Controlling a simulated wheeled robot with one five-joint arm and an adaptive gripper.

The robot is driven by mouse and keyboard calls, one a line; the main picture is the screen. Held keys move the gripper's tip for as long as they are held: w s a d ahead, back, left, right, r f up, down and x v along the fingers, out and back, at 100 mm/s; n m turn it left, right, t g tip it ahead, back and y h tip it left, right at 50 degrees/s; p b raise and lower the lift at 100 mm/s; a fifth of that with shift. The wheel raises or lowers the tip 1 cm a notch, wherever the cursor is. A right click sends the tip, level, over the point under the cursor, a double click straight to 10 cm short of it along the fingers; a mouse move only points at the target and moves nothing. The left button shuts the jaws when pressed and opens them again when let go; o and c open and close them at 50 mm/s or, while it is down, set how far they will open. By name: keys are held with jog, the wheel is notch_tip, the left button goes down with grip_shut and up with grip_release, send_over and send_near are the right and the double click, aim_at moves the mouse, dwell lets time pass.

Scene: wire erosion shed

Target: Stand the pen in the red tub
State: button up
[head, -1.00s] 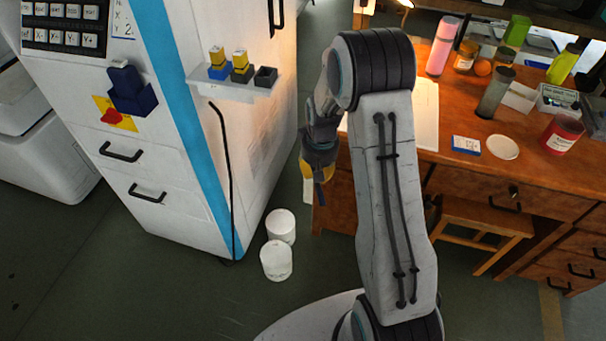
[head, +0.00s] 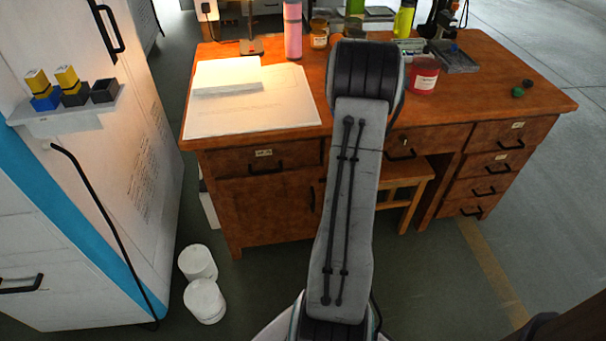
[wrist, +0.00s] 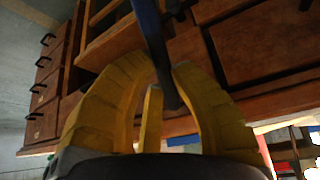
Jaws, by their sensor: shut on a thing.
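The pen (wrist: 153,35) is a dark blue, slim stick in the wrist view. My gripper (wrist: 160,75) has yellow fingers closed around it, and the pen sticks out past the fingertips. In the head view my gripper and the pen are hidden behind my arm. The red tub (head: 424,78), with a pale label, stands upright on the wooden desk, just right of the top of my arm in that view. Its inside cannot be made out clearly.
The desk (head: 480,110) has bottles and jars along its back, including a pink bottle (head: 293,30) and a yellow-green bottle (head: 404,18). A large paper sheet (head: 240,115) lies at left. Two white buckets (head: 205,300) stand on the floor near the white cabinet (head: 75,190).

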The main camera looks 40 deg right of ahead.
jog(key=s+d+r+m+h+b, duration=0.1)
jog(key=s+d+r, duration=0.1)
jog(key=s+d, duration=0.35)
jog(key=s+d+r+m+g+h+b, duration=0.1)
jog(key=s+d+r+m+h+b, duration=0.15)
jog(key=d, duration=0.65)
jog(key=s+d+r+m+h, duration=0.1)
jog(key=s+d+r, duration=0.1)
jog(key=s+d, duration=0.4)
jog(key=w+d+r+h, duration=0.1)
jog(key=d+r+h, duration=0.2)
jog(key=r, duration=1)
jog(key=w+d+r+t+h, duration=0.1)
jog(key=d+r+h, duration=0.3)
jog(key=d+r, duration=0.4)
notch_tip(320, 180, up, 5)
jog(key=shift+w+d+r+t, duration=0.1)
jog(key=shift+w+d+t, duration=0.2)
jog(key=shift+w, duration=0.1)
jog(key=shift+h, duration=0.35)
